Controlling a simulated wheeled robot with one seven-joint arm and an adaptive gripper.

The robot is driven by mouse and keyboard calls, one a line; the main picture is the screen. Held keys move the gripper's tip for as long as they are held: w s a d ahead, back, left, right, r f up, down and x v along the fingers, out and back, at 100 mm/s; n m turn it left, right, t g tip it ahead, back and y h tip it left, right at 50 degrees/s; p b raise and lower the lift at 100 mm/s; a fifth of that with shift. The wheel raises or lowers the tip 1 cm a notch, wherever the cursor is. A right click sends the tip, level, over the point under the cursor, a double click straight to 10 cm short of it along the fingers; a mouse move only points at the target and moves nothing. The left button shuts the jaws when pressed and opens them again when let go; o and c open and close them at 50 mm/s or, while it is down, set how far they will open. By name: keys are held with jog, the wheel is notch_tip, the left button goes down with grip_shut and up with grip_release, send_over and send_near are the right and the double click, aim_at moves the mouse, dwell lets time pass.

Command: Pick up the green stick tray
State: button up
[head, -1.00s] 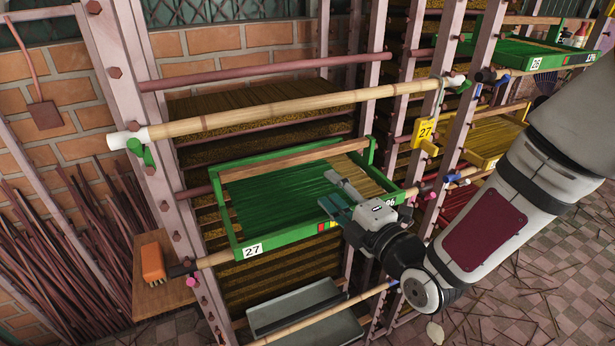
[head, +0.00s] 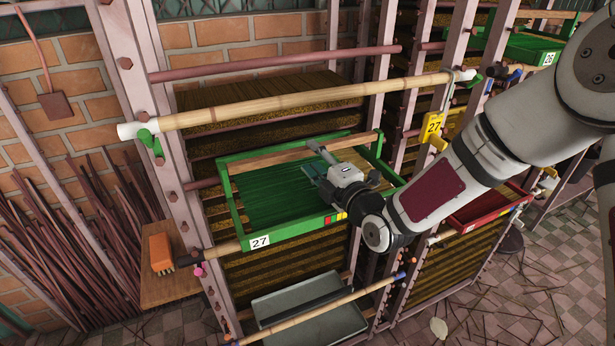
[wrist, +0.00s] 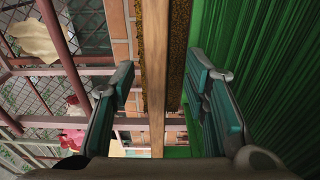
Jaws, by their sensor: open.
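The green stick tray (head: 295,234), labelled 27, sits in the rack at mid-picture in the head view. Green sticks lie in it, and a wooden bar (head: 262,160) runs across between its raised ends. My gripper (head: 318,160) is over the tray at the bar, right of its middle. In the wrist view the bar (wrist: 155,50) runs between the two teal fingers of my gripper (wrist: 160,84), with gaps on both sides. The tray's green sticks (wrist: 270,60) fill the right side there. My wrist hides the tray's right front part in the head view.
A grey tray (head: 350,322) lies below. A red tray (head: 470,213) and another green tray (head: 530,50) are at right.

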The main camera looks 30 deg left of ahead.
aim_at(311, 152)
jog(key=shift+x, duration=1.7)
jog(key=shift+r, duration=0.15)
grip_shut()
jog(key=shift+r, duration=0.15)
jog(key=shift+r, duration=1.85)
jog(key=s+r+b+v, duration=0.1)
jog(key=v, duration=1.5)
jog(key=shift+a+b, duration=0.3)
jog(key=shift+b, duration=0.1)
